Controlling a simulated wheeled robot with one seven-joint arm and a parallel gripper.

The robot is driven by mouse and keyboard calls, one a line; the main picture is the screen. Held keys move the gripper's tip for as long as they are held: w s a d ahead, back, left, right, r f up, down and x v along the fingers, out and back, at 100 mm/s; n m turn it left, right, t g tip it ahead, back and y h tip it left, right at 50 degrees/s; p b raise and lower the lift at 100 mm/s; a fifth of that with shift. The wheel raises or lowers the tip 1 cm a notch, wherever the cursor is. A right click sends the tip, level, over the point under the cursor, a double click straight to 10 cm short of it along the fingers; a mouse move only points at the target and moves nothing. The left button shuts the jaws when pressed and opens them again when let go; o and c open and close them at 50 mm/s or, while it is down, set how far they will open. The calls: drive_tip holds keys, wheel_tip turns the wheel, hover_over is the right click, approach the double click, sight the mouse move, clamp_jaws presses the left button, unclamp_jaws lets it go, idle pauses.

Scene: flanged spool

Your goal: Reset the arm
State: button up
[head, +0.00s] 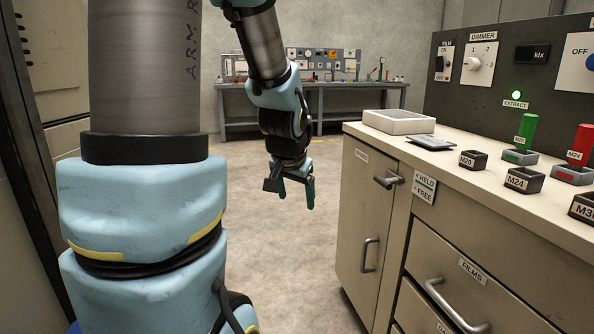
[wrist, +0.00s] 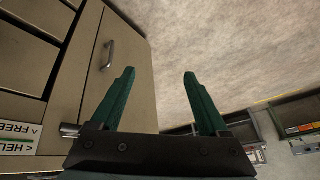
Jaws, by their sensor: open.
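My gripper (head: 297,196) hangs in the air over open floor, pointing down, left of the cabinet (head: 372,222). Its two green fingers are apart, with nothing between them. In the wrist view the open fingers of my gripper (wrist: 160,90) show, with bare floor beyond them and the cabinet (wrist: 125,62) to the left. The fingers look clear of the cabinet.
A dark control panel (head: 470,75) stands behind. A workbench (head: 320,100) is at the far wall. Floor (head: 285,270) between is clear.

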drive_tip(key=s+a+f+n+g+y, duration=0.1)
drive_tip(key=s+a+f+n+g, duration=0.15)
drive_tip(key=s, duration=0.35)
drive_tip(key=s+a+f+n+g, duration=0.2)
drive_tip(key=s+a+f, duration=0.15)
drive_tip(key=s, duration=0.25)
wheel_tip(320, 180, up, 28)
drive_tip(key=p, duration=2.7)
drive_tip(key=shift+w+a, duration=0.2)
drive_tip(key=shift+w, duration=0.1)
drive_tip(key=shift+f+t, duration=0.1)
drive_tip(key=shift+t, duration=0.15)
drive_tip(key=shift+c, duration=0.2)
